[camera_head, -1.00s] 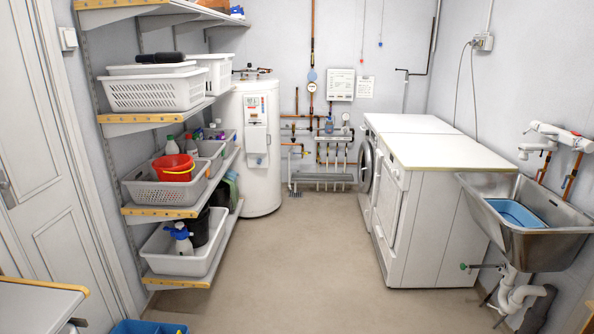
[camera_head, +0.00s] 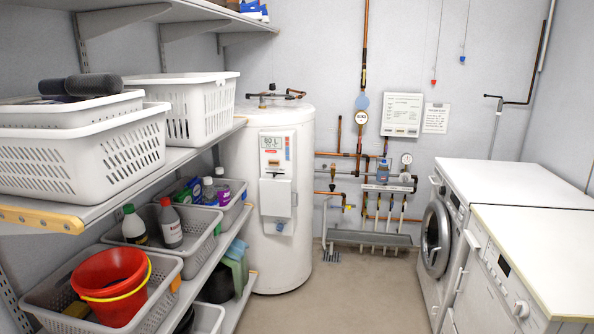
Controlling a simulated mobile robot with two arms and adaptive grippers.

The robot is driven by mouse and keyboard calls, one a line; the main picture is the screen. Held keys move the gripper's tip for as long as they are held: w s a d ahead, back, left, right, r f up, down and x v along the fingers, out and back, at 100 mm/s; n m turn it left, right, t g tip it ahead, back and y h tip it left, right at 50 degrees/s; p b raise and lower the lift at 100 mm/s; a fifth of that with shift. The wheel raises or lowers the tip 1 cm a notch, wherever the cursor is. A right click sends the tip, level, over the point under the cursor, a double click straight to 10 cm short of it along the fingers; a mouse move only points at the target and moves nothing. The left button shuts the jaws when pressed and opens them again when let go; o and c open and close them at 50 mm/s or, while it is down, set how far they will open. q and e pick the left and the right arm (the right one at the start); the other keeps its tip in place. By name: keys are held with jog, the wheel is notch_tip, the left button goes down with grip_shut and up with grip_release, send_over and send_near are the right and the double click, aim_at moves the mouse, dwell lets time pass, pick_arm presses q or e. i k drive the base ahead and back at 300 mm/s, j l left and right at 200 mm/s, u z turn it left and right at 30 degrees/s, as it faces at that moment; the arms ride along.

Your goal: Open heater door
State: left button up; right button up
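The heater is a white upright cylinder (camera_head: 296,262) standing against the back wall, beside the end of the shelves. Its front carries a panel with labels (camera_head: 272,142) and a small light-coloured door or cover (camera_head: 276,198) below them, which looks closed. A round knob or dial (camera_head: 280,227) sits under the cover. Neither of my grippers shows in the head view.
Shelves with white baskets (camera_head: 90,165) and a red bucket (camera_head: 110,285) line the left side. A front-loading washer (camera_head: 436,238) and another white appliance (camera_head: 540,250) stand on the right. Pipes run along the back wall. The floor (camera_head: 335,300) between is clear.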

aim_at(276, 194)
jog(key=i+l+u, duration=0.2)
jog(key=i, duration=0.75)
jog(key=i+j, duration=0.05)
